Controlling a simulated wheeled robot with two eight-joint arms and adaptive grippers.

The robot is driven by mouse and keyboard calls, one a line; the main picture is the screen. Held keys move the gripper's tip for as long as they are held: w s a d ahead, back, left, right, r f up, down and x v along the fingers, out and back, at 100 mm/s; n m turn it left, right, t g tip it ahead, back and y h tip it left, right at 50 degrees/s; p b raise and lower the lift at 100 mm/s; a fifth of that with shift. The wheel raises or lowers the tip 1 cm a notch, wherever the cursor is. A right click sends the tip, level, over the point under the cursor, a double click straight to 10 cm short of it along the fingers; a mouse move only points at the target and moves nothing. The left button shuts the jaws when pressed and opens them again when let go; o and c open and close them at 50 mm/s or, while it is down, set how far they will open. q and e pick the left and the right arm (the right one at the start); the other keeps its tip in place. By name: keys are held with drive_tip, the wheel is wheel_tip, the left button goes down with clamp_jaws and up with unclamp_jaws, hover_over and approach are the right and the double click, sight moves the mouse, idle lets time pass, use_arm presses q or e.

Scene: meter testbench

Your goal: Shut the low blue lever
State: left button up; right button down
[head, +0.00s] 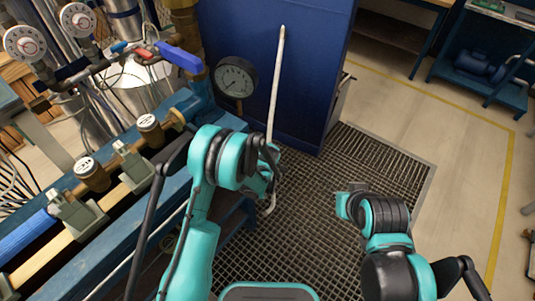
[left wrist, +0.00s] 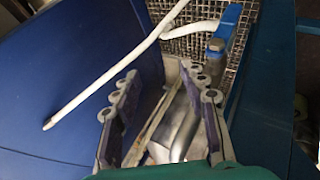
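In the left wrist view a short blue lever (left wrist: 229,22) stands beside a grey cylindrical fitting (left wrist: 214,58), near the top, beyond my gripper's right finger. I take it for the low blue lever; the head view does not show it clearly. My left gripper (left wrist: 165,105) is open, its two padded fingers apart with nothing gripped between them. In the head view my left gripper (head: 270,190) points down over the floor grating, partly hidden by its own arm. My right gripper (head: 345,203) is over the grating at the right; its fingers are not clear.
A higher blue lever (head: 180,57) sits on the pipework near a dial gauge (head: 236,77). A long white rod (head: 276,85) runs before the blue cabinet (head: 305,75) and crosses the left wrist view (left wrist: 120,75). Pipes and meters line the left. Grating (head: 320,215) lies open between my arms.

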use_arm(q)
drive_tip(key=r, duration=0.1)
drive_tip(key=r+p, duration=0.1)
drive_tip(key=s+d+r+p, duration=0.1)
drive_tip(key=r, duration=0.1)
drive_tip(key=shift+d, duration=0.1)
idle(0.4)
drive_tip(key=shift+b, duration=0.3)
idle(0.3)
